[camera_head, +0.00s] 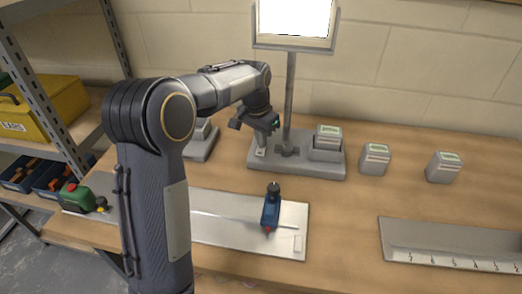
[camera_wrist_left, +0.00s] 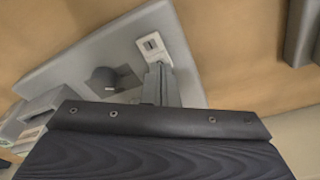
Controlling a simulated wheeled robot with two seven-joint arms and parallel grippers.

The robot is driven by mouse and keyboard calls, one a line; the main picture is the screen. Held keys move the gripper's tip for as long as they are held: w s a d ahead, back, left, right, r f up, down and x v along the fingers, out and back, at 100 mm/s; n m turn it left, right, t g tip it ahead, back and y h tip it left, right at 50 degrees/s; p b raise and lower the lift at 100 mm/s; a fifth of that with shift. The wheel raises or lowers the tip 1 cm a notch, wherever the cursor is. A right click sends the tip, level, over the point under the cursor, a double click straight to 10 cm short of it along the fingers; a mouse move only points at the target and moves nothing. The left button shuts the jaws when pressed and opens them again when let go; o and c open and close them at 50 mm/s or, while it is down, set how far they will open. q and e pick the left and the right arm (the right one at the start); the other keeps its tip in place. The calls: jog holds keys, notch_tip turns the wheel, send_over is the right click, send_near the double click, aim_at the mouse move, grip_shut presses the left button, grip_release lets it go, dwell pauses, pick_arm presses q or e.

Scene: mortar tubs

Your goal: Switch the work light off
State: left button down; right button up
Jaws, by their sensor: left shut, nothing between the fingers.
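The work light (camera_head: 295,18) glows bright white at the top of a grey pole. Its grey base (camera_head: 318,170) stands on the bench. A white switch plate (camera_head: 260,152) sits at the left end of the base. It also shows in the left wrist view (camera_wrist_left: 153,47), with a small dark rocker. My left gripper (camera_head: 262,139) is shut and empty, just above the switch plate. In the wrist view its fingertips (camera_wrist_left: 157,74) overlap the plate's lower edge; I cannot tell whether they touch it. My right gripper is not in view.
A battery-like block (camera_head: 327,140) sits on the base; two similar blocks (camera_head: 375,158) (camera_head: 444,167) stand to its right. A blue tool (camera_head: 271,208) lies on a pale board (camera_head: 230,236) in front. A ruled plate (camera_head: 455,243) lies at right. The shelf (camera_head: 60,135) is at left.

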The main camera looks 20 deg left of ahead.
pick_arm(q)
jog(key=shift+f, duration=0.3)
notch_tip(320, 180, up, 7)
jog(key=p, duration=0.6)
jog(key=shift+r, duration=0.1)
dwell(0.3)
